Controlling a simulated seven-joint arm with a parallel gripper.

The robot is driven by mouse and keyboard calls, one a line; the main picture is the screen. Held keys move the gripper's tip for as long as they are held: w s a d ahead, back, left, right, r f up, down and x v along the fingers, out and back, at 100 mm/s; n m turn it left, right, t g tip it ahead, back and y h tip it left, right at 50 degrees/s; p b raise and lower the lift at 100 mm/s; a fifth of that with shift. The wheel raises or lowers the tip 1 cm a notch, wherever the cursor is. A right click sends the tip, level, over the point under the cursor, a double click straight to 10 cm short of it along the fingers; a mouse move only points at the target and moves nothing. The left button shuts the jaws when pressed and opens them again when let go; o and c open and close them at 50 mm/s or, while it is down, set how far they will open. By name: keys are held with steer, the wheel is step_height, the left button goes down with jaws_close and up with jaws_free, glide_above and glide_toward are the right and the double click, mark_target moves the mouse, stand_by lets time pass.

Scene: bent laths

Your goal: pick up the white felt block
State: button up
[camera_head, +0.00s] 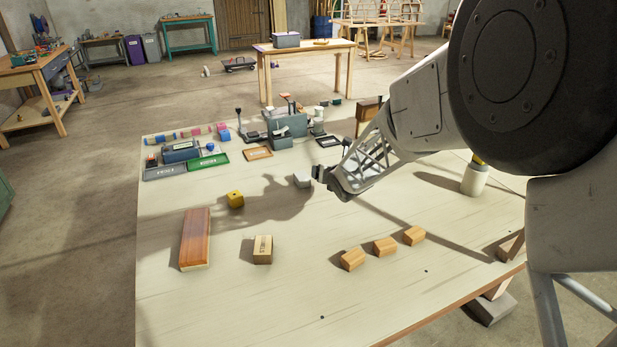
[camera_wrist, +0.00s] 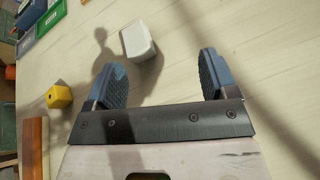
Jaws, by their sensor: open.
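The white felt block (camera_head: 302,180) lies on the pale wooden table, just left of my gripper (camera_head: 322,176) in the head view. In the wrist view the white block (camera_wrist: 138,41) is ahead of the fingertips, nearer the left finger and between the lines of the two fingers. My gripper (camera_wrist: 160,72) is open, with its two blue ribbed fingers spread apart and nothing between them. The block appears apart from both fingers.
A yellow block (camera_head: 235,199) and a long reddish-brown wooden piece (camera_head: 195,238) lie to the left. Several small wooden blocks (camera_head: 385,246) stand nearer the front. Trays (camera_head: 208,162) and a grey machine (camera_head: 287,127) stand at the back.

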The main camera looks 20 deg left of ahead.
mark_target(303, 176)
steer(key=a+f+n, duration=0.1)
steer(key=a, duration=0.1)
steer(key=a+f+n+y, duration=0.1)
steer(key=a, duration=0.1)
steer(key=a+f+n, duration=0.1)
steer(key=n, duration=0.1)
steer(key=shift+s+a+f+y, duration=0.1)
steer(key=shift+a+f+y, duration=0.3)
steer(key=shift+a, duration=0.1)
steer(key=shift+x, duration=1.25)
steer(key=shift+f, duration=0.1)
steer(key=shift+x, duration=2.55)
steer(key=shift+f, duration=0.15)
steer(key=shift+c, duration=0.2)
steer(key=c, duration=1)
